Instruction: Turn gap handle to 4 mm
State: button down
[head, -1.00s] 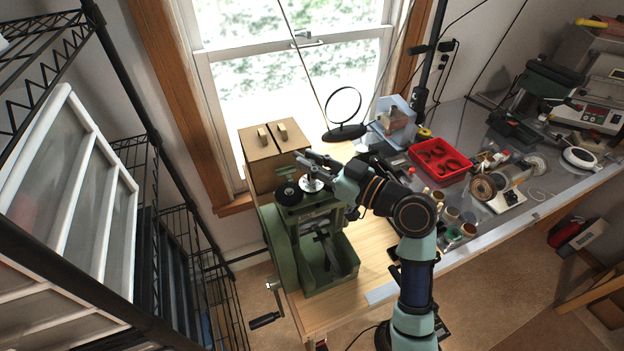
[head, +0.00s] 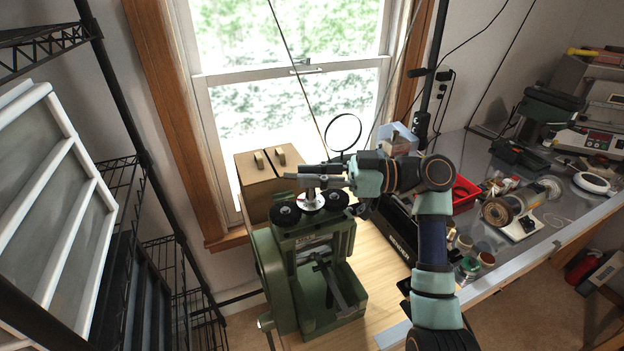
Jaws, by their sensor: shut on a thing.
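The green rolling mill (head: 336,292) stands at the left end of the wooden bench. On its top are two black knobs (head: 285,215) and, between them, a pale round dial (head: 311,201) with a post at its middle. My gripper (head: 310,178) is above the dial, pointing left, and is shut on the gap handle, which it mostly hides. The dial's markings are too small to read.
A wooden box (head: 262,176) with two small handles stands behind the mill, and a round magnifier (head: 343,132) is near the window. A red tray (head: 463,194) and a bench grinder (head: 506,208) are at the right. A wire rack (head: 187,280) is at the left.

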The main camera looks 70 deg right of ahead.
dwell(0.4)
jog(key=c, duration=1.1)
grip_release()
jog(key=shift+w, duration=0.1)
jog(key=shift+o, duration=0.2)
jog(key=v, duration=1.2)
jog(key=shift+f, duration=0.1)
